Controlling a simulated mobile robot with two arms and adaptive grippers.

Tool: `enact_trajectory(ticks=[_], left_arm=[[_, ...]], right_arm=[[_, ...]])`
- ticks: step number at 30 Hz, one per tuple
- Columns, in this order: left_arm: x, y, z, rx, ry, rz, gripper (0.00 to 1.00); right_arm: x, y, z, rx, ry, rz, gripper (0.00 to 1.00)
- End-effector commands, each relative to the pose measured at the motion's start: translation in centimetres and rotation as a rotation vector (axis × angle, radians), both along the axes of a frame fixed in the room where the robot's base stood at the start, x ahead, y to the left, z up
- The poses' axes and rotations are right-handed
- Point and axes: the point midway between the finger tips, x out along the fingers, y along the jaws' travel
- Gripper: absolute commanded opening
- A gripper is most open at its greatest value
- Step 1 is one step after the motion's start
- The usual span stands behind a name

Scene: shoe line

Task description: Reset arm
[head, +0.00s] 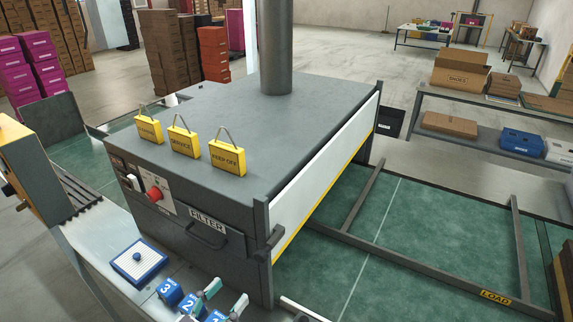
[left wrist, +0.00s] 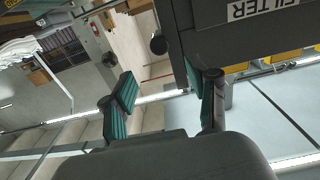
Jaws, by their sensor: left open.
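My left gripper (head: 223,299) shows at the bottom edge of the head view, in front of the dark machine (head: 330,75), near its FILTER drawer (head: 208,236). In the left wrist view, its two teal-padded fingers (left wrist: 160,88) stand wide apart with nothing between them. The FILTER label (left wrist: 256,8) shows above them there. Most of the left arm is outside the head view. My right gripper is not in view.
Blue numbered blocks (head: 170,291) lie close to the left gripper, and a blue-framed white pad (head: 138,263) lies left of them. A shelf with boxes (head: 478,121) is at right. The green floor at right is open between rails.

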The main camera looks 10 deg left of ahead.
Motion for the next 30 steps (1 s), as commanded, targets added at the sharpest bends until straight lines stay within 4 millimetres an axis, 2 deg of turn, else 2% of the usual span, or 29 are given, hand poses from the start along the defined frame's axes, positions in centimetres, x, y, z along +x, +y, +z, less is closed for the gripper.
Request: enact_trajectory(ticks=[5, 9, 11, 15, 18, 24, 30], left_arm=[[-0.4, -1.4, -1.6, 0.039, 0.103, -0.034, 0.59], [-2.0, -2.9, -4.9, 0.128, 0.332, -0.071, 0.59], [-3.1, -3.1, -6.5, 0.172, 0.452, -0.069, 0.59], [-5.8, -2.3, -9.3, 0.252, 0.697, -0.029, 0.59], [-7.7, -1.4, -10.4, 0.287, 0.828, 0.010, 0.59], [-11.0, 0.2, -11.5, 0.327, 1.038, 0.094, 0.59], [-14.4, 1.7, -11.8, 0.347, 1.221, 0.186, 0.59]], right_arm=[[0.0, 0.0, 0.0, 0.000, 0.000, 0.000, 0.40], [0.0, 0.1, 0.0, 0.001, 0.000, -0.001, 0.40], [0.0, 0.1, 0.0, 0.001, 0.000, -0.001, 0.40], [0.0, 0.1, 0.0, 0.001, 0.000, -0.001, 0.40], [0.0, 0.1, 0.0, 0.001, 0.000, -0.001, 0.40], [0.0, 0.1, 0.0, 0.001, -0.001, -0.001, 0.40], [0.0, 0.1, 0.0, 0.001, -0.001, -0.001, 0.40]])
